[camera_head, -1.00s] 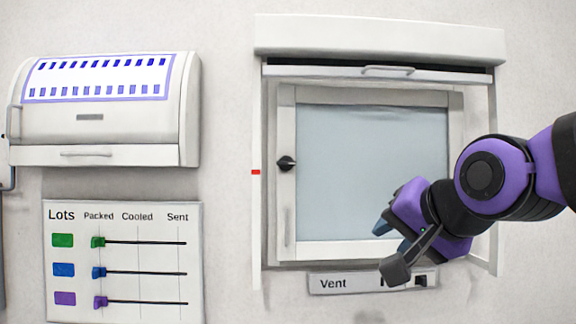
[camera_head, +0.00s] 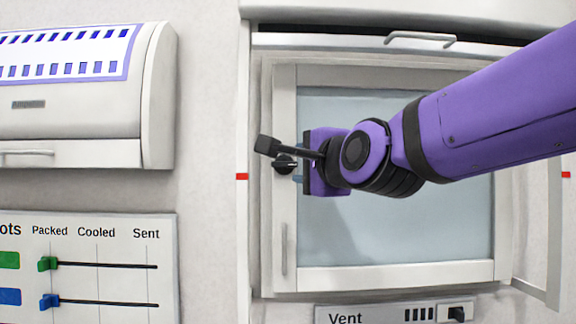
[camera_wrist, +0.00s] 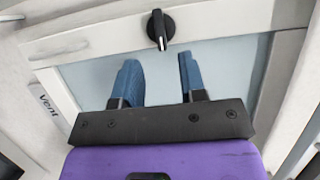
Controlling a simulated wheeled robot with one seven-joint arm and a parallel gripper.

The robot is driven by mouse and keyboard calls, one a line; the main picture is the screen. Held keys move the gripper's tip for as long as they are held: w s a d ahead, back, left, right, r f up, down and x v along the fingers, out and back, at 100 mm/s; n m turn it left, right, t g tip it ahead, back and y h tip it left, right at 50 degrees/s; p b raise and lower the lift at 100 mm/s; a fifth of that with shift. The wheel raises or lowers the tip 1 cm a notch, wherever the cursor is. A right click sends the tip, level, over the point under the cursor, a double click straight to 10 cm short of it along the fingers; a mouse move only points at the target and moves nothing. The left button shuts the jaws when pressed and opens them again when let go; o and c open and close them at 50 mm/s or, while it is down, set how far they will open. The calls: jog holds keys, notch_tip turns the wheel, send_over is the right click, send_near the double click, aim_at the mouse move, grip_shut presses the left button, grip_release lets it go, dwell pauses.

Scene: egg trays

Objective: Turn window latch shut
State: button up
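The window latch is a black knob (camera_head: 285,164) on the left frame of the white window (camera_head: 285,90). In the wrist view the latch (camera_wrist: 160,28) lies just beyond my fingertips, between their lines, with its pale-marked end toward me. My gripper (camera_head: 298,166) is at the left side of the window, close to the latch on its right. In the wrist view my gripper (camera_wrist: 158,62) has its two blue fingers apart with nothing between them. They do not appear to touch the latch. The wrist camera's arm partly covers the latch in the head view.
A vertical handle (camera_head: 284,248) is on the window frame below the latch. A raised shutter with a handle (camera_head: 420,39) is above. A Vent panel (camera_head: 395,313) is below. A lots board (camera_head: 90,235) and a white cabinet (camera_head: 75,100) are at left.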

aim_at(287, 165)
jog(key=shift+x, duration=3.5)
grip_shut()
